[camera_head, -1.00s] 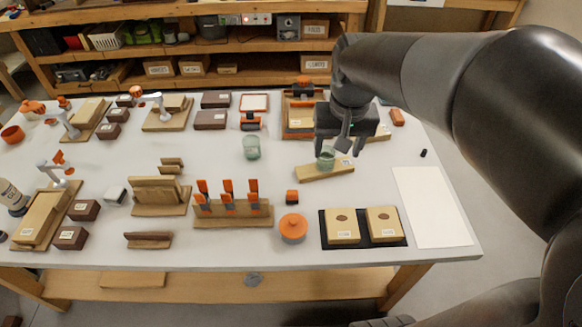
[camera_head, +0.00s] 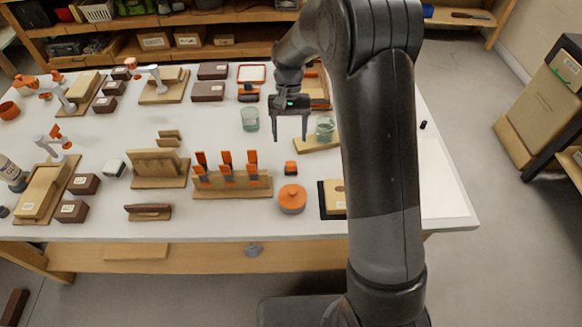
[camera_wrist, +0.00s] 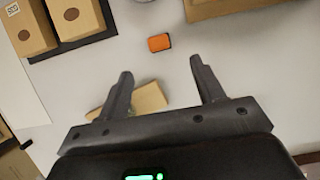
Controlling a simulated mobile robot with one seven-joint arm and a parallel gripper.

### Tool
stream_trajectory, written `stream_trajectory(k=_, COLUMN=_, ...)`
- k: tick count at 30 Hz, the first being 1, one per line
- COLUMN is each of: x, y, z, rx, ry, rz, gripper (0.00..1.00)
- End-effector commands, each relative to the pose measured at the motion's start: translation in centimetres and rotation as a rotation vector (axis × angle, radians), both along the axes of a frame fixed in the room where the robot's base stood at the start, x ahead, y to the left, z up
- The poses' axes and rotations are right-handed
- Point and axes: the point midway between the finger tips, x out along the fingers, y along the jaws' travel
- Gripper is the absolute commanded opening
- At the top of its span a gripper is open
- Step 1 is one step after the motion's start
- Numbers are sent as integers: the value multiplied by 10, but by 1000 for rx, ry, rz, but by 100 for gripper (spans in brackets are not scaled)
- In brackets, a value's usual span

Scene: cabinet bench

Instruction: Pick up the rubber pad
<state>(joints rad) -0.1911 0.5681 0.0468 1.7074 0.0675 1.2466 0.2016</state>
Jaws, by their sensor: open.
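A small orange block with a dark side (camera_head: 291,169) lies on the white bench, right of the tool rack; it is the likeliest rubber pad, though I cannot be sure. In the wrist view the orange block (camera_wrist: 159,42) lies alone, beyond the fingertips and roughly centred between them. My gripper (camera_head: 290,137) is open and empty, pointing down above the bench, farther back than the block. In the wrist view my gripper (camera_wrist: 161,68) has its fingers wide apart, touching nothing.
An orange lidded pot (camera_head: 292,199) stands in front of the block. A wooden rack (camera_head: 232,187) with orange-handled tools is to its left. Green glass cups (camera_head: 250,118) (camera_head: 324,129) stand near my gripper. Boxes on a black mat (camera_wrist: 86,46) lie nearby. Bare bench surrounds the block.

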Motion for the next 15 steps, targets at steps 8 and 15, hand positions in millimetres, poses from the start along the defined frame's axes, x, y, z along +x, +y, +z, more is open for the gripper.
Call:
stream_trajectory(k=8, x=-15, y=1, z=-37, rx=-1, ry=8, rz=0, gripper=62)
stream_trajectory(k=15, x=-23, y=0, z=-56, rx=-1, ry=5, rz=0, gripper=62)
